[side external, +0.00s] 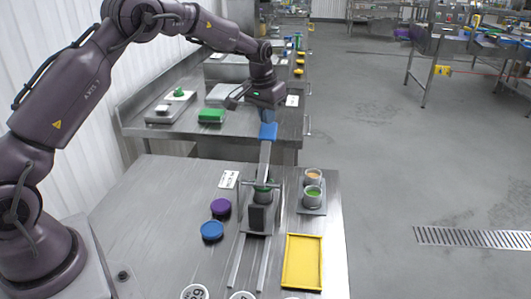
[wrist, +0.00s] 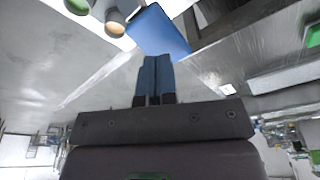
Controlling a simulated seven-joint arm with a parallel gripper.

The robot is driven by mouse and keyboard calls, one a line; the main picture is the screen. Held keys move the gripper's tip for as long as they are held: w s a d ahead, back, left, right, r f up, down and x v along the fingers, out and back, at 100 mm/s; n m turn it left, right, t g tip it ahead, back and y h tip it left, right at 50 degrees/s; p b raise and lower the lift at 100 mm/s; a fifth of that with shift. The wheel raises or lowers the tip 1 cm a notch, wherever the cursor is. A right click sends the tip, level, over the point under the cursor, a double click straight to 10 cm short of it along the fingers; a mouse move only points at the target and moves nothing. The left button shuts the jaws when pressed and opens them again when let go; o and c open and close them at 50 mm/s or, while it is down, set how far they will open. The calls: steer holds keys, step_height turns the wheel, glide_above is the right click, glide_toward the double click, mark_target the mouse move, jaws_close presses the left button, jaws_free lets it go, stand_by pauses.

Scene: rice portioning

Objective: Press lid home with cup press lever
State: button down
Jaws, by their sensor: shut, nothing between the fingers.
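The cup press (side external: 257,217) stands on the steel table with its lever (side external: 265,156) raised nearly upright. The lever ends in a blue grip (side external: 268,132), which also shows in the wrist view (wrist: 160,30). My gripper (side external: 267,119) points down just above the blue grip. In the wrist view its fingers (wrist: 155,62) are shut together, with nothing between them, at the grip's near edge; I cannot tell whether they touch it. A green part (side external: 263,187) shows in the press under the lever's base. Any cup and lid inside the press are mostly hidden.
Two cups, one orange-topped (side external: 313,174) and one green-topped (side external: 312,192), stand on a small tray (side external: 312,211) right of the press. A purple lid (side external: 220,206) and blue lid (side external: 212,230) lie left. A yellow tray (side external: 290,277) lies at front right.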

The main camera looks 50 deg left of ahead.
mark_target(267, 130)
steer(key=shift+f, duration=0.25)
steer(key=shift+f, duration=1.2)
steer(key=shift+w+a+f, duration=0.1)
steer(key=shift+a+f, duration=0.05)
steer(key=shift+f, duration=1.55)
stand_by(0.5)
steer(key=shift+r, duration=3.1)
